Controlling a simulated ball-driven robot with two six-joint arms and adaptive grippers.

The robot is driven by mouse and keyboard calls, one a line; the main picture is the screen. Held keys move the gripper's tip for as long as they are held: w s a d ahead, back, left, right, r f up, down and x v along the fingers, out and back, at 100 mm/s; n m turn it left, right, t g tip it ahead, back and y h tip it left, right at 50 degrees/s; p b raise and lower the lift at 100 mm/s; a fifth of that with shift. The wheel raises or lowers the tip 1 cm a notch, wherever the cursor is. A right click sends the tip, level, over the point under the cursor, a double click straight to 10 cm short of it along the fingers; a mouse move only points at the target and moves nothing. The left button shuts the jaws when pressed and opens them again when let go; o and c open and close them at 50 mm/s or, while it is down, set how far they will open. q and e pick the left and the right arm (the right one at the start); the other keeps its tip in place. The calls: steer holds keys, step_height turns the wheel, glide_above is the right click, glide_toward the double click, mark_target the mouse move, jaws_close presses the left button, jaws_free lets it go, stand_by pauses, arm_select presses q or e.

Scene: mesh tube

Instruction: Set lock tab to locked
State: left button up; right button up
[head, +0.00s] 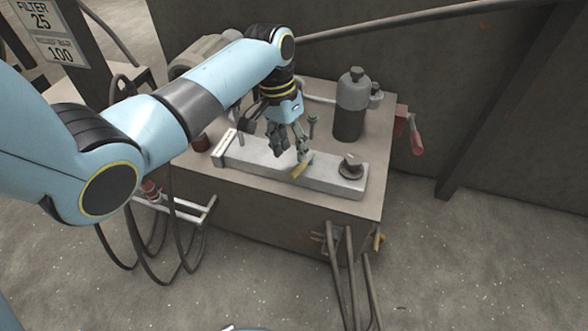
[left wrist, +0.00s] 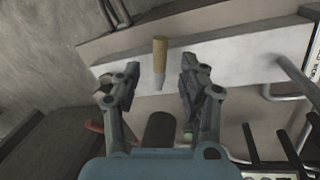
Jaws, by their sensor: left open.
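The tab (head: 301,168) is a small yellow-brown piece on the pale metal bar (head: 261,158) that lies on top of the box-like bench. It also shows in the left wrist view (left wrist: 160,56), with a grey end pointing toward my gripper. My left gripper (head: 291,151) is above the bar at the tab, its fingers pointing down. In the left wrist view my left gripper (left wrist: 160,80) is open, with one finger on each side of the tab and gaps between. I cannot tell whether the tab is locked. My right gripper is not in view.
A dark knob (head: 351,167) sits on the bar's right end. A grey and black bottle (head: 351,103) stands behind the bar. A small post (head: 312,126) stands between them. A red handle (head: 416,136) sticks out at the bench's right. Bent pipes (head: 350,275) stand in front.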

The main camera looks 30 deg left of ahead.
mark_target(295, 168)
arm_select(q)
steer(key=f, duration=0.1)
steer(key=f+b, duration=0.1)
steer(key=f, duration=0.2)
steer(key=shift+d+f, duration=0.2)
steer(key=shift+d, duration=0.2)
steer(key=shift+d+f+b, duration=0.1)
steer(key=shift+f+b, duration=0.3)
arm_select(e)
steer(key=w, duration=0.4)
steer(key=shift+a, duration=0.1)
arm_select(q)
steer(key=shift+c, duration=0.4)
jaws_close()
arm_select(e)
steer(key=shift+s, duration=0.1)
